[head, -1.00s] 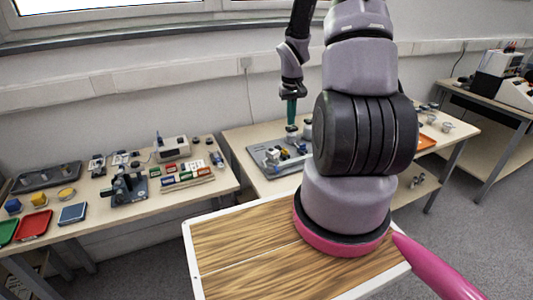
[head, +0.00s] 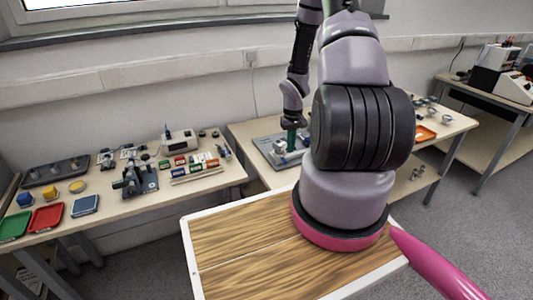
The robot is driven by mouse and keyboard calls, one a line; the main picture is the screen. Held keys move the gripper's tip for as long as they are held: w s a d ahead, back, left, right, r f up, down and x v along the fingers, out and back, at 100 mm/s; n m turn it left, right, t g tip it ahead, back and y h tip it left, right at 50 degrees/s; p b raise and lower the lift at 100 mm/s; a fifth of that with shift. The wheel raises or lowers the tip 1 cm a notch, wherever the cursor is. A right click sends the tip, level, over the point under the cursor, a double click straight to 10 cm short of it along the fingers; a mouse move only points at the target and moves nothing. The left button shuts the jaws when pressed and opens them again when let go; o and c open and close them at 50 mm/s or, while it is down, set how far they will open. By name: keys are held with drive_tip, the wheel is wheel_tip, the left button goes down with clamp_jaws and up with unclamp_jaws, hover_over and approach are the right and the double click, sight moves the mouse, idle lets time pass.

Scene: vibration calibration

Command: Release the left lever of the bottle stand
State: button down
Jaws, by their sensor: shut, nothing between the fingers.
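The bottle stand shows in the head view as a grey base plate (head: 264,141) with small light and metal parts on it, on the far table behind my arm. My gripper (head: 291,140) points straight down at the stand, its dark green fingers reaching the height of these parts. It looks shut, with nothing seen in it. The left lever is too small to tell apart, and I cannot tell whether the fingers touch it. My arm hides the right side of the stand.
The left table (head: 120,204) holds a dark clamp device (head: 137,182), a rack of coloured blocks (head: 193,166), a red tray (head: 46,218) and a green tray (head: 14,226). An orange tray (head: 425,133) lies right of my arm. The wall is close behind the tables.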

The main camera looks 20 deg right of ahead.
sight(284, 160)
drive_tip(key=shift+a+f, duration=0.1)
drive_tip(key=shift+f, duration=2.25)
drive_tip(key=a+m, duration=0.1)
drive_tip(key=m, duration=0.1)
drive_tip(key=a+m, duration=0.1)
drive_tip(key=m, duration=0.1)
drive_tip(key=shift+a, duration=0.2)
drive_tip(key=a+m, duration=0.1)
drive_tip(key=m, duration=0.2)
drive_tip(key=shift+w+a, duration=0.25)
drive_tip(key=shift+a, duration=0.1)
drive_tip(key=m, duration=0.1)
drive_tip(key=w+a+m, duration=0.1)
drive_tip(key=m, duration=0.1)
drive_tip(key=shift+a, duration=0.3)
drive_tip(key=m, duration=0.1)
drive_tip(key=w+a+m, duration=0.1)
drive_tip(key=m, duration=0.1)
drive_tip(key=shift+w, duration=0.1)
drive_tip(key=m, duration=0.1)
drive_tip(key=w+a+m, duration=0.1)
drive_tip(key=m, duration=0.1)
drive_tip(key=shift+w, duration=0.2)
wheel_tip(284, 160, up, 7)
drive_tip(key=shift+d+r, duration=0.1)
